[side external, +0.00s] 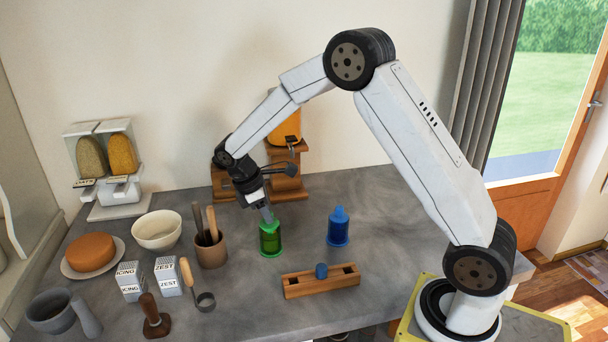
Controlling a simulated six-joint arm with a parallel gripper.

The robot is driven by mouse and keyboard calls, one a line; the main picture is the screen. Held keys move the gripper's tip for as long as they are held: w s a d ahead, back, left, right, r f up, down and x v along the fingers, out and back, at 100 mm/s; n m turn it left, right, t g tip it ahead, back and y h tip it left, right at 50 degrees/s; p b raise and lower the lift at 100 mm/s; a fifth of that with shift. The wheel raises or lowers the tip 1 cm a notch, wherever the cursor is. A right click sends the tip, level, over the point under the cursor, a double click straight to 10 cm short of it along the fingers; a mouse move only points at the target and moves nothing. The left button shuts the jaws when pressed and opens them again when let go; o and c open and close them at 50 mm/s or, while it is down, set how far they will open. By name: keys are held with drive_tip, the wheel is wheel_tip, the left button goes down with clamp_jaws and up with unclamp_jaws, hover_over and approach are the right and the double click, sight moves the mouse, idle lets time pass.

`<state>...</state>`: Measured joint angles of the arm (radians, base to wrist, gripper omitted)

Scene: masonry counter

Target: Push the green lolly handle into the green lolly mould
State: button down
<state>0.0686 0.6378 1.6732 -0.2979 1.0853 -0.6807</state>
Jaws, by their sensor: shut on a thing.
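The green lolly mould (270,243) stands upright on the grey counter, a little left of the middle. My gripper (267,216) points down, slightly tilted, right at the top of this mould. It is shut on the green lolly handle, which is mostly hidden by the fingers and the mould's rim. I cannot tell how deep the handle sits in the mould.
A blue mould (338,232) stands to the right. A wooden rack (311,286) in front holds a blue piece (321,270). A brown utensil pot (211,252) is close on the left. A wooden grinder (287,174) stands behind. Bare counter surrounds the green mould.

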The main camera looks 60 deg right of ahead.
drive_tip(key=shift+f, duration=0.5)
drive_tip(key=shift+c, duration=2.2)
unclamp_jaws()
drive_tip(key=v, duration=0.7)
drive_tip(key=shift+r, duration=0.35)
drive_tip(key=shift+a, duration=0.15)
drive_tip(key=s+a+f+m+t+y, duration=0.1)
drive_tip(key=s+a+m, duration=0.1)
drive_tip(key=s, duration=0.4)
drive_tip(key=s+a+f+m+t+y, duration=0.1)
drive_tip(key=s+f+m+t, duration=0.1)
drive_tip(key=s+m, duration=0.2)
drive_tip(key=s+a+f+m+t, duration=0.2)
drive_tip(key=s+m, duration=0.1)
drive_tip(key=s, duration=0.4)
drive_tip(key=shift+s+a+y, duration=0.3)
drive_tip(key=shift+y, duration=0.1)
